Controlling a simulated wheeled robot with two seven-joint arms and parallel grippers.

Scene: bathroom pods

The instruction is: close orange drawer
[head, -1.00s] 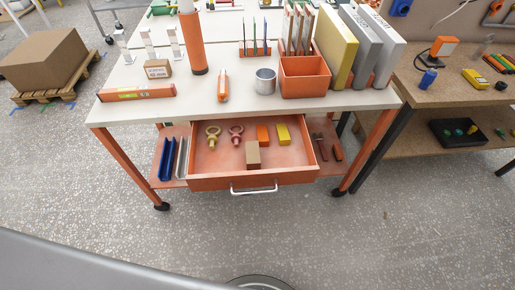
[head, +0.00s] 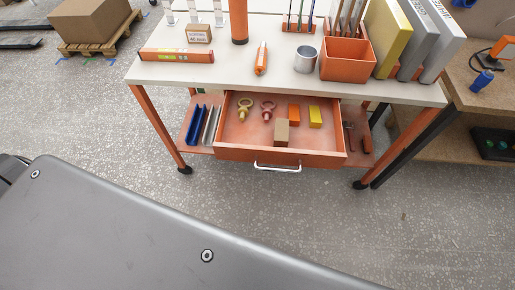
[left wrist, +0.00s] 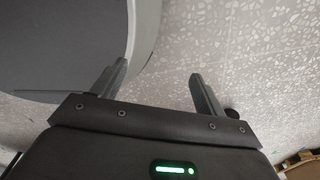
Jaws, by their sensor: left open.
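The orange drawer (head: 232,153) is pulled out under the white-topped table in the head view. Its white bar handle (head: 277,169) is on the front face. Inside lie a yellow and a pink ring-topped piece, a tan block, an orange block and a yellow block. In the left wrist view my left gripper (left wrist: 158,82) is open and empty, with speckled floor beyond its fingers. The drawer does not show in that view. Neither gripper shows in the head view.
The table (head: 160,73) carries an orange bin (head: 346,60), a metal cup (head: 305,60), binders and a level. A lower shelf holds blue and grey trays. A brown workbench (head: 470,80) stands at the right. Floor before the drawer is clear up to my own grey body part.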

